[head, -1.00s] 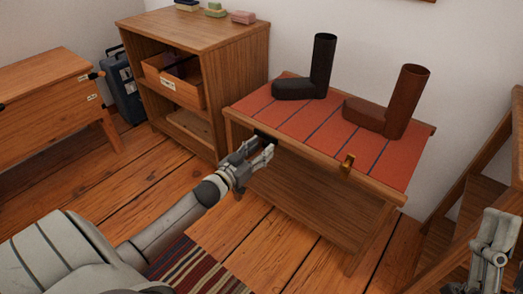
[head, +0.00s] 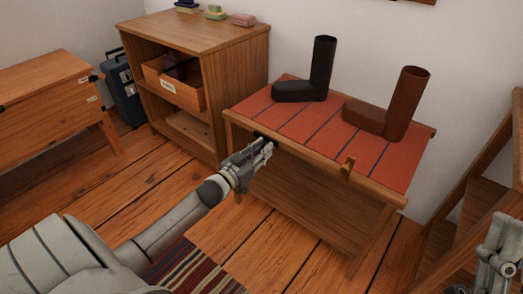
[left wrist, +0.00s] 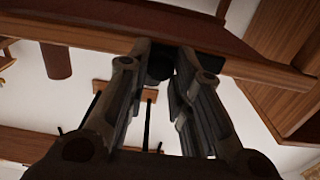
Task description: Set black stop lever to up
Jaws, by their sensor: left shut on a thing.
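The black stop lever (left wrist: 160,62) shows as a dark piece between my left fingers in the left wrist view, at the wooden table's front edge. In the head view its dark end (head: 262,134) shows just past my left fingertips, and the rest is hidden by the gripper. My left gripper (head: 264,147) is shut on the lever at the table's left front; its fingers also show in the left wrist view (left wrist: 161,75). I cannot tell the lever's exact angle. My right gripper (head: 500,235) hangs at the lower right, away from the table; its finger opening is unclear.
A brass lever (head: 347,167) sits farther right on the front edge of the red-topped table (head: 300,125). A black boot (head: 322,70) and a brown boot (head: 408,105) stand on it. A wooden shelf (head: 235,85) is to the left, wooden steps (head: 480,190) to the right.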

